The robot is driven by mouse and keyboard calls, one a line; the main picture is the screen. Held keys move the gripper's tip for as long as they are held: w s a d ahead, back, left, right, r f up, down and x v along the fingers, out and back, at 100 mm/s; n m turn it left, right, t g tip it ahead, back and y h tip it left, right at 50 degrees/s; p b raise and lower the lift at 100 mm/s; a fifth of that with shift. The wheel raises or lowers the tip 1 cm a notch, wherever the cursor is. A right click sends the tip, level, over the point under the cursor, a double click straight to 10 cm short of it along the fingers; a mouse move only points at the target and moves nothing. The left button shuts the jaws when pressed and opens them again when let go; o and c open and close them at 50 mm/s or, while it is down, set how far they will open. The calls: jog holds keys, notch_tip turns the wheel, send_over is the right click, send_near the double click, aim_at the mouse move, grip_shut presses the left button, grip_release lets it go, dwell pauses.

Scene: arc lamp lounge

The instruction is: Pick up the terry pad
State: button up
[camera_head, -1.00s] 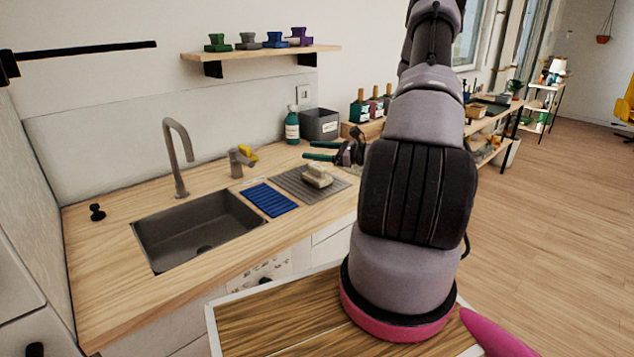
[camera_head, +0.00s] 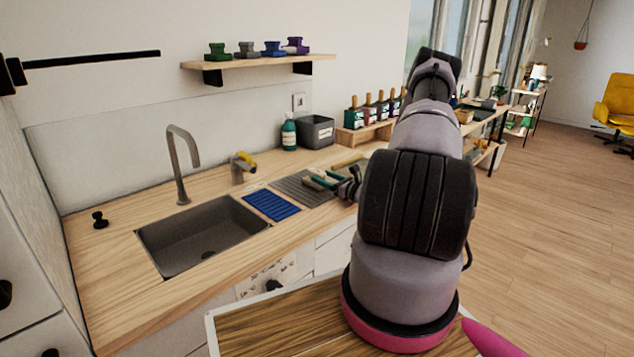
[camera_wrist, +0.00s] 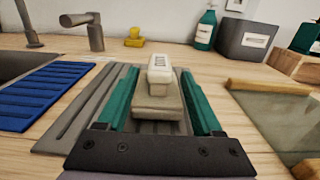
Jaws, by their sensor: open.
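The terry pad appears to be the beige block with a white grip on top, seen in the wrist view (camera_wrist: 160,103). It sits on the grey ridged mat (camera_wrist: 68,138) beside the sink. My gripper (camera_wrist: 158,76) is open, its teal fingers on either side of the pad. A gap shows at the left finger; I cannot tell whether the right finger touches. In the head view my gripper (camera_head: 318,180) is low over the grey mat (camera_head: 293,188), and its fingers and wrist hide most of the pad.
A blue ridged mat (camera_wrist: 42,92) lies left of the grey mat, next to the sink (camera_head: 205,235). A board with a wooden edge (camera_wrist: 275,115) lies close on the right. A grey dispenser (camera_wrist: 92,33), a yellow item (camera_wrist: 137,38), a teal bottle (camera_wrist: 205,28) and a grey bin (camera_wrist: 245,40) stand behind.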

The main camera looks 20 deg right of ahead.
aim_at(317, 174)
jog(key=x, duration=0.4)
jog(key=shift+s+f, duration=0.1)
grip_shut()
